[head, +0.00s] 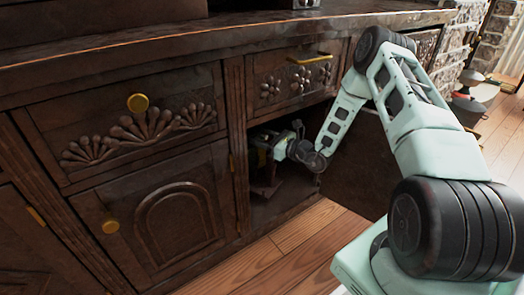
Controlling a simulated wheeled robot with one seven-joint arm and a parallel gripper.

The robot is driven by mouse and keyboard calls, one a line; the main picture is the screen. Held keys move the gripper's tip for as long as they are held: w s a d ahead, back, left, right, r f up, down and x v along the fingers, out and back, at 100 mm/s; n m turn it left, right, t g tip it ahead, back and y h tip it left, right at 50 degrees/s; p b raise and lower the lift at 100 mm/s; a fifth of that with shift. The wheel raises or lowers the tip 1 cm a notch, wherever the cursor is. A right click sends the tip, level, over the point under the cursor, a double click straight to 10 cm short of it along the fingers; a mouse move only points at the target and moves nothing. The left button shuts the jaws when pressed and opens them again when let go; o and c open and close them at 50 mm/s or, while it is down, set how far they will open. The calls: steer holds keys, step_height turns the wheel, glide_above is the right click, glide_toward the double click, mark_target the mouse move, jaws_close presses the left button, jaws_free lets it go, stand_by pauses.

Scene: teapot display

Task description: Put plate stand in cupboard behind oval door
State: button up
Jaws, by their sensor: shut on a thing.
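My gripper (262,158) is inside the open cupboard (287,208), below the drawer with the yellow bar handle. It is shut on a small dark brown piece, which appears to be the plate stand (266,188), hanging below the fingers near the left side of the opening. Its outline blends into the dark interior, and I cannot tell whether it touches the cupboard floor. A dark panel (358,170), apparently the cupboard's open door, stands to the right, partly behind my arm; its oval, if any, is hidden.
A closed door (172,222) with an arched relief and yellow knob is left of the opening. A carved drawer (135,118) is above it. The counter (200,45) overhangs the front. The wooden floor (270,262) before the cupboard is clear.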

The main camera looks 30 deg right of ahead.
steer(key=f+b, duration=0.3)
steer(key=shift+w+f+b, duration=0.2)
steer(key=shift+f+b, duration=0.15)
steer(key=shift+f, duration=0.15)
steer(key=o, duration=1.4)
steer(key=shift+c, duration=0.2)
